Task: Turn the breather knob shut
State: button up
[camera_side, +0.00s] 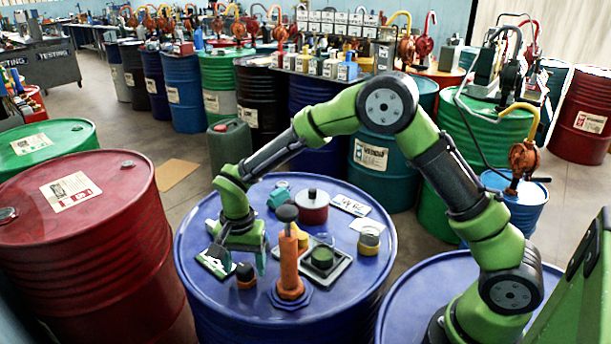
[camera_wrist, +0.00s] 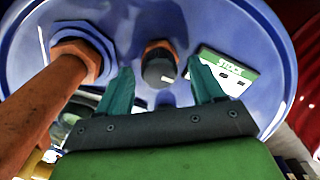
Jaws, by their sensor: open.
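The breather knob (camera_side: 245,272) is a small dark cap on an orange base, on top of the blue drum (camera_side: 222,303). In the wrist view the knob (camera_wrist: 160,68) shows between my two teal fingers. My gripper (camera_side: 242,258) points down just above the knob with its jaws apart. In the wrist view my open gripper (camera_wrist: 164,82) has a finger on each side of the knob, with gaps visible. I cannot tell whether the fingertips reach down to its height. The knob's turn position is not readable.
An orange upright post (camera_side: 290,262) with a dark top stands close right of the knob. A white-green card (camera_side: 215,263) lies to its left. A tray (camera_side: 335,268) with a green-topped item, a maroon tin (camera_side: 312,210) and a yellow item (camera_side: 369,243) share the drum top. A red drum (camera_side: 85,240) stands left.

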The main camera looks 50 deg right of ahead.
jog(key=c, duration=1.1)
jog(key=shift+o, duration=0.2)
jog(key=shift+n, duration=0.3)
jog(key=n, duration=1.2)
jog(key=shift+a+n, duration=0.15)
jog(key=shift+n, duration=0.25)
jog(key=o, duration=1.1)
jog(key=shift+c, duration=0.2)
